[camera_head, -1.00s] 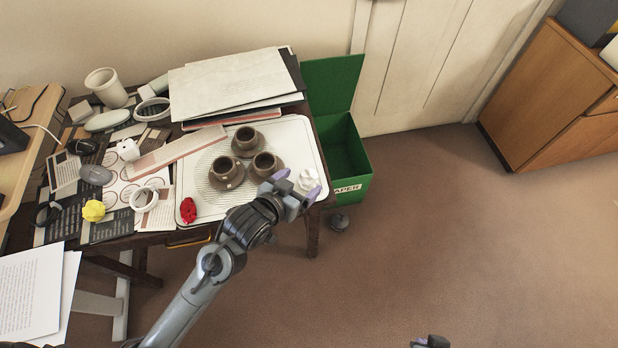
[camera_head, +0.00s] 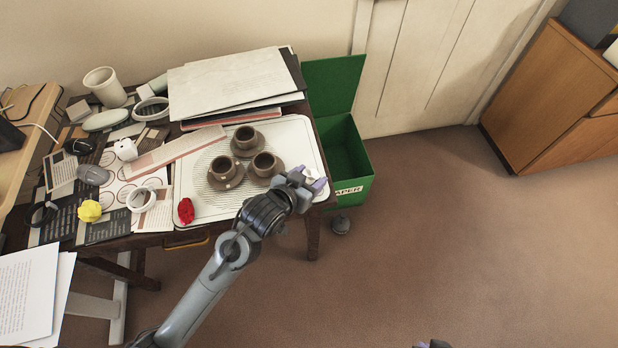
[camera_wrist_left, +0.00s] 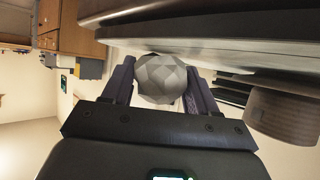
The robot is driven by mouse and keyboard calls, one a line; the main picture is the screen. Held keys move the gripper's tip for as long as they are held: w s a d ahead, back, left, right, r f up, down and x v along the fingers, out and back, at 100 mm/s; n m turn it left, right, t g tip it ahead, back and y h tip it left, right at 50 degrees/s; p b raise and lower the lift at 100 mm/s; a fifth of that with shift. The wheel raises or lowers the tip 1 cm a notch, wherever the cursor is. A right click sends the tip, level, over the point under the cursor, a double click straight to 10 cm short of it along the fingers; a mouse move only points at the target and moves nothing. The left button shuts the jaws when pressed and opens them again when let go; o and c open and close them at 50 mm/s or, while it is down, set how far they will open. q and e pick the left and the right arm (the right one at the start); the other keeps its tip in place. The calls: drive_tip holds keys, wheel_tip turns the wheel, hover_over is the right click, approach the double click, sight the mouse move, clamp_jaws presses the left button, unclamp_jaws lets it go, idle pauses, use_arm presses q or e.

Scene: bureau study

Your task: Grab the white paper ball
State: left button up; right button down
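The white paper ball (camera_wrist_left: 162,78) is a faceted pale ball. It sits between the two fingers of my left gripper (camera_head: 308,178) in the left wrist view, filling the gap and appearing to touch both. In the head view the gripper is over the right edge of the white tray (camera_head: 222,218) and hides most of the ball. The left gripper looks shut on the ball. Whether the ball is clear of the tray cannot be told.
Several brown cups, one a cup (camera_head: 265,163), stand on the tray near the gripper. A red paper ball (camera_head: 186,211) lies at the tray's left and a yellow paper ball (camera_head: 89,211) farther left. An open green bin (camera_head: 350,190) stands right of the table.

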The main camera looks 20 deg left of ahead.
use_arm(q)
drive_tip(key=c, duration=0.3)
drive_tip(key=shift+r, duration=0.1)
